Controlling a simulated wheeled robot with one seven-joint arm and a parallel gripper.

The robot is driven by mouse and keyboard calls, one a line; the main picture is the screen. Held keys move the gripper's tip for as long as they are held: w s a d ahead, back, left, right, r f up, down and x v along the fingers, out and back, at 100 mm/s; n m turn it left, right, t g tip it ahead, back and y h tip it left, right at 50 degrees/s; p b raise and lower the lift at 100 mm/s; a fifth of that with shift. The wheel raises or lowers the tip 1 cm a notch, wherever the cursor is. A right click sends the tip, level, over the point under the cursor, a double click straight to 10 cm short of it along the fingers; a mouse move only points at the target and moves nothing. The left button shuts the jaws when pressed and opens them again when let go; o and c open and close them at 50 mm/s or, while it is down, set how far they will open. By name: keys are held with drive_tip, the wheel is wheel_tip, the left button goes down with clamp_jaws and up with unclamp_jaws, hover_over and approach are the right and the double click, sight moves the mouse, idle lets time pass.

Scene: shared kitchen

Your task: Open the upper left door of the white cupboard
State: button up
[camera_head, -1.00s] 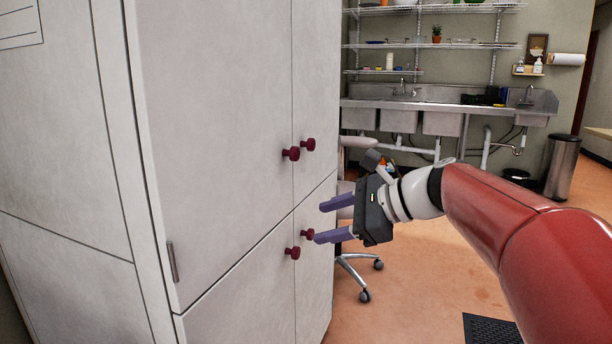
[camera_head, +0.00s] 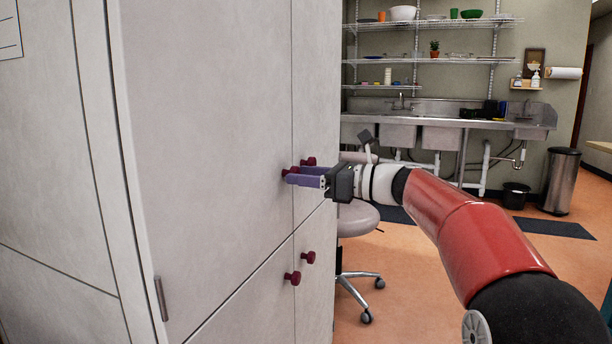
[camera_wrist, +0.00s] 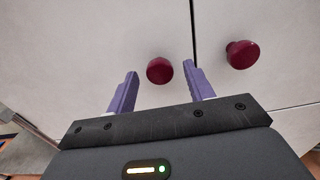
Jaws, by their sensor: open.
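The white cupboard (camera_head: 215,120) fills the left of the head view. Its upper left door (camera_head: 200,190) is closed and has a dark red round knob near its right edge, mostly hidden behind my fingers in the head view. My gripper (camera_head: 289,175) is at this knob, with purple fingers open. In the wrist view the upper left door's knob (camera_wrist: 159,70) sits between the two fingertips of my gripper (camera_wrist: 160,80), with gaps on both sides. The upper right door's knob (camera_wrist: 242,54) is just right of the fingers; it also shows in the head view (camera_head: 309,161).
Two lower door knobs (camera_head: 292,278) stick out below my gripper. An office chair (camera_head: 357,220) stands close behind the cupboard's right edge. A steel sink counter (camera_head: 440,125) and a bin (camera_head: 561,180) stand further back. Floor at the right is open.

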clamp_jaws()
idle(0.4)
